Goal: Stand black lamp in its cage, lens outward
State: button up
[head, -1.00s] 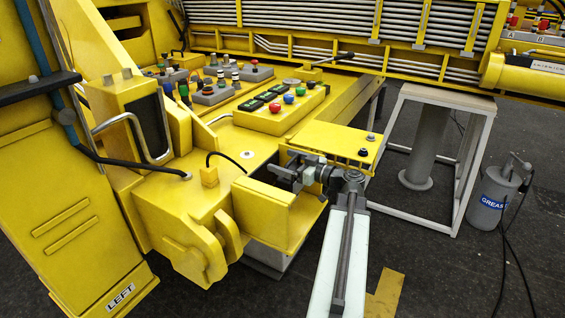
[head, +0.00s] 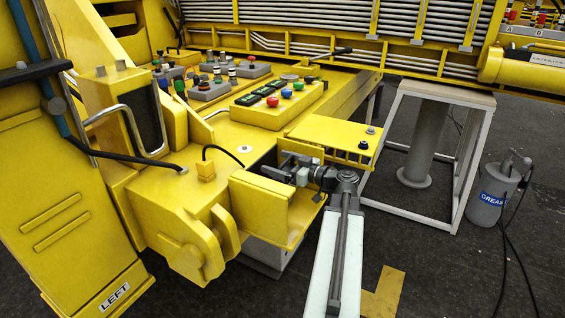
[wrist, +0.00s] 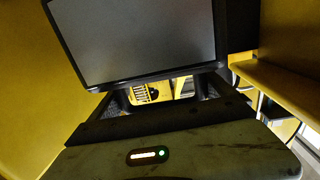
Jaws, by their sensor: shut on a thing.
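My gripper (head: 282,168) reaches from the right into the yellow open-topped cage (head: 261,208) at the table's front corner. It is shut on a dark thing, which I take for the black lamp. In the wrist view the lamp (wrist: 140,35) shows large beyond the fingers (wrist: 153,88), as a grey flat face in a black frame, tilted in the picture. In the head view the lamp is small and mostly hidden by the gripper and cage wall. I cannot tell which way its lens faces, or whether it touches the cage floor.
A slotted yellow plate (head: 336,139) with black knobs stands close behind my gripper. A button panel (head: 277,104) lies farther back. A yellow post (head: 124,97) with a bent grey rail is at left. A white-framed stand (head: 462,190) and grease can (head: 493,195) are at right.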

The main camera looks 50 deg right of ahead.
jog(key=shift+f+b, duration=0.35)
jog(key=shift+d+f, duration=0.1)
jog(key=shift+f, duration=0.1)
jog(key=o, duration=1.8)
jog(key=shift+s, duration=0.1)
jog(key=shift+c, duration=0.2)
jog(key=shift+r, duration=0.15)
